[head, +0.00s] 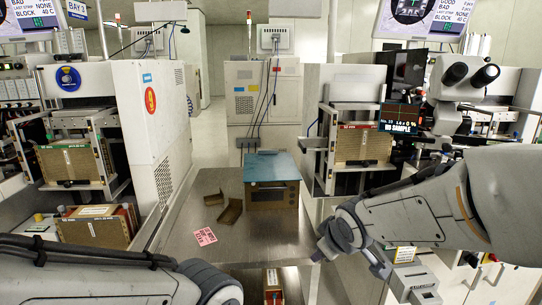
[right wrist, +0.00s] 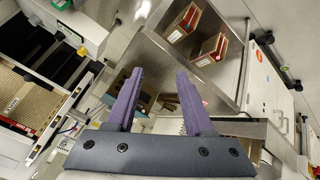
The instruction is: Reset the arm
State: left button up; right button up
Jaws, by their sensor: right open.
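My right arm (head: 410,215) reaches in from the right in the head view and bends down beside the steel cart's right edge. My right gripper (right wrist: 157,88) shows in the right wrist view with its two purple fingers apart and nothing between them. My left arm (head: 90,280) lies along the bottom left of the head view; its gripper is out of the picture. A brown box with a blue top (head: 272,167) stands on the steel cart top (head: 270,230), apart from both arms.
Two brown angled pieces (head: 230,211) and a pink label (head: 205,237) lie on the cart. Boxes (right wrist: 184,22) show on a shelf in the right wrist view. Machines with brown magazines (head: 72,162) (head: 362,147) flank the cart. The cart's front middle is clear.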

jog(key=s+a+f+g, duration=0.2)
jog(key=s+g, duration=0.1)
jog(key=s, duration=0.6)
jog(key=s+a+f+g, duration=0.2)
jog(key=s+a, duration=0.1)
jog(key=s, duration=0.6)
jog(key=s+a+f+g, duration=0.2)
jog(key=s+g, duration=0.1)
jog(key=s, duration=0.6)
notch_tip(320, 180, up, 20)
jog(key=p, duration=1.9)
jog(key=shift+w+f, duration=0.15)
jog(key=shift+w, duration=0.25)
jog(key=shift+a, duration=0.1)
